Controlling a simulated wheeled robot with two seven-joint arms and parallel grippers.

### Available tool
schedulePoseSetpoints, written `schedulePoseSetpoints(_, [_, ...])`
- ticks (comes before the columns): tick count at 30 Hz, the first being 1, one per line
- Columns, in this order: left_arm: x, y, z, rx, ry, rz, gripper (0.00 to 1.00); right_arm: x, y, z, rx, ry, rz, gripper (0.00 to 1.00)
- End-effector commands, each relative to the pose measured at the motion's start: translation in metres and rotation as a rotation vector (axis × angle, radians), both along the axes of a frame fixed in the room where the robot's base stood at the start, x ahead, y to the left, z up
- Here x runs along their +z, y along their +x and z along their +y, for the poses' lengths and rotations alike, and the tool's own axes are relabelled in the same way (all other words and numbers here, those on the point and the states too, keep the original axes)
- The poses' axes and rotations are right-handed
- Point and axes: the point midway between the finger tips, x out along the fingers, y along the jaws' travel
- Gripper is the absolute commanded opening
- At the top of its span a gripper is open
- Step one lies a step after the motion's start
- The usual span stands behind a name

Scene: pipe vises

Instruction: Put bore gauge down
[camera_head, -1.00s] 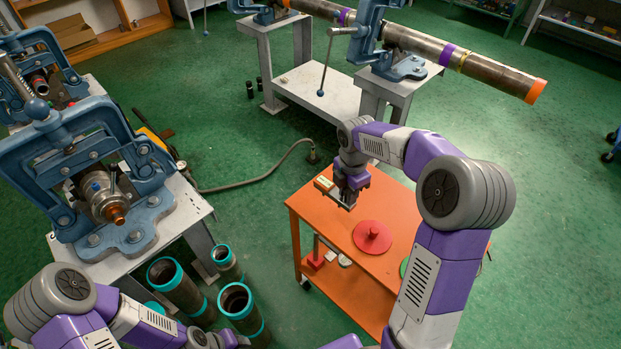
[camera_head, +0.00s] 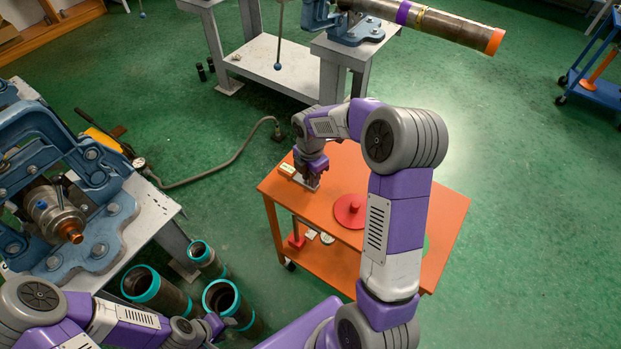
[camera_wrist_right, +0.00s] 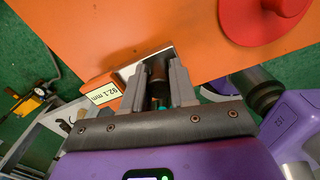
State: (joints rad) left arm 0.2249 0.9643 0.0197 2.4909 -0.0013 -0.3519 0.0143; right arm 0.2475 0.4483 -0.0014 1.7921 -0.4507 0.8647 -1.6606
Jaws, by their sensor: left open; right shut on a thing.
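My right gripper (camera_head: 312,180) is low over the far left corner of the orange cart top (camera_head: 400,205). In the right wrist view its fingers (camera_wrist_right: 159,82) are shut on a dark, upright cylindrical part, which I take to be the bore gauge (camera_wrist_right: 159,75). The fingers and wrist hide most of it, and I cannot tell whether it touches the cart. A small block with a "92.1 mm" label (camera_wrist_right: 105,95) is beside the fingers; it also shows in the head view (camera_head: 288,169). My left gripper (camera_head: 212,326) is low beside the pipes, partly hidden, its fingers unclear.
A red disc with a knob (camera_head: 350,210) lies on the cart right of my right gripper. Several teal-rimmed pipes (camera_head: 222,298) stand on the floor at lower left. A blue vise (camera_head: 70,215) holds a metal part on the left bench. Green floor is clear right of the cart.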

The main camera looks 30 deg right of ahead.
Motion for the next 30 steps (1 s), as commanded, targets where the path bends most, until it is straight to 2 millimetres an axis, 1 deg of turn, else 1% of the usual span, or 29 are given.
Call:
schedulePoseSetpoints(2, [-0.003,0.0,0.0,0.0,0.0,0.0,0.43,-0.005,0.001,0.0,0.0,-0.001,-0.003,0.0])
schedulePoseSetpoints(8, [-0.001,0.0,0.0,0.0,0.0,0.0,0.43,-0.004,0.001,0.0,0.0,0.0,-0.004,0.0])
schedulePoseSetpoints(12, [-0.003,0.0,0.0,0.0,0.0,0.0,0.43,-0.008,0.001,0.0,0.0,0.0,-0.004,0.0])
schedulePoseSetpoints(13, [-0.003,0.0,0.0,0.0,0.0,0.0,0.43,-0.009,0.0,0.0,0.0,-0.001,-0.001,0.28])
schedulePoseSetpoints(15, [-0.003,0.0,0.0,0.0,0.0,0.0,0.43,-0.008,0.0,0.0,0.0,-0.001,-0.001,0.39])
schedulePoseSetpoints(18, [-0.003,0.0,0.0,0.0,0.0,0.0,0.43,-0.008,0.0,0.0,0.0,-0.001,-0.001,0.52])
schedulePoseSetpoints(26, [-0.002,0.0,0.0,0.0,0.0,0.0,0.43,-0.007,0.0,0.0,0.0,-0.001,-0.001,0.52])
schedulePoseSetpoints(30, [0.002,0.0,0.0,0.0,0.0,0.0,0.43,0.004,0.001,0.0,0.0,-0.002,-0.003,0.52])
